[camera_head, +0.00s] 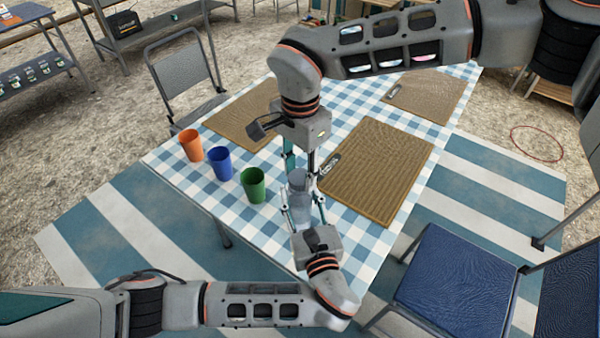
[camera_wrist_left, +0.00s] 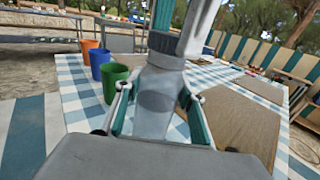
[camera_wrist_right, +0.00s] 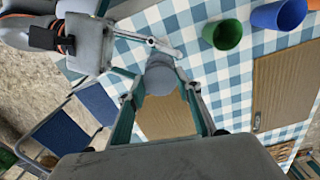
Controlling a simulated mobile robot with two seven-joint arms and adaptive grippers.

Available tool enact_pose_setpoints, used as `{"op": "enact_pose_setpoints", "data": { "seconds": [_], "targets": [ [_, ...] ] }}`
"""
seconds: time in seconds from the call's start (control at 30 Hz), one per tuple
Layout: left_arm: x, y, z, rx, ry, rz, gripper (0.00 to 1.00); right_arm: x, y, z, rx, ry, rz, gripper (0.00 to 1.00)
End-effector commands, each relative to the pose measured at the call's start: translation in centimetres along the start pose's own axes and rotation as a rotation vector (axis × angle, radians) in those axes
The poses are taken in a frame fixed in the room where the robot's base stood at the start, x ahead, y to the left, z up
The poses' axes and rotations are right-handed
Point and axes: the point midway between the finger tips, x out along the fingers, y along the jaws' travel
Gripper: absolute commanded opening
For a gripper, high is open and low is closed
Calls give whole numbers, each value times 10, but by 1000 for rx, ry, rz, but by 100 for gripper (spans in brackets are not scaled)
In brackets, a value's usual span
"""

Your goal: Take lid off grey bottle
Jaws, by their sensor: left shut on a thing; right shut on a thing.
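The grey bottle (camera_head: 299,199) stands upright above the checked table, also large in the left wrist view (camera_wrist_left: 155,98). My left gripper (camera_head: 302,214) is shut around its body from the near side. The lid (camera_head: 298,177) is at the bottle's top; in the left wrist view it is a darker grey band (camera_wrist_left: 166,46) with no clear gap below it. My right gripper (camera_head: 299,168) points down from above and is shut on the lid, whose round top shows in the right wrist view (camera_wrist_right: 160,80). The bottle's base is hidden by the left gripper.
Orange (camera_head: 191,145), blue (camera_head: 220,163) and green (camera_head: 253,184) cups stand in a row left of the bottle. A woven placemat (camera_head: 385,165) with cutlery lies right of it, others farther back. Blue chair (camera_head: 455,280) at lower right, grey chair (camera_head: 183,70) at upper left.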

Motion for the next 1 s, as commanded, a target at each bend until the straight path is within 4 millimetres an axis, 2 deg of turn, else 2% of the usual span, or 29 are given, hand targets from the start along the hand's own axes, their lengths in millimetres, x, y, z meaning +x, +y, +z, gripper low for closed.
{"op": "enact_pose_setpoints", "data": {
  "seconds": [0.4, 0.8, 1.0],
  "targets": [
    [0, 0, 0, 0, -1, 0, 0, -13, 0, 0, 0, 1, 0, 8],
    [0, 0, 0, 0, -1, 0, 0, -16, 0, 0, 0, 1, 0, 8],
    [0, 0, 0, 0, -1, 0, 0, -34, -1, 0, 1, 1, -3, 8]
  ]
}}
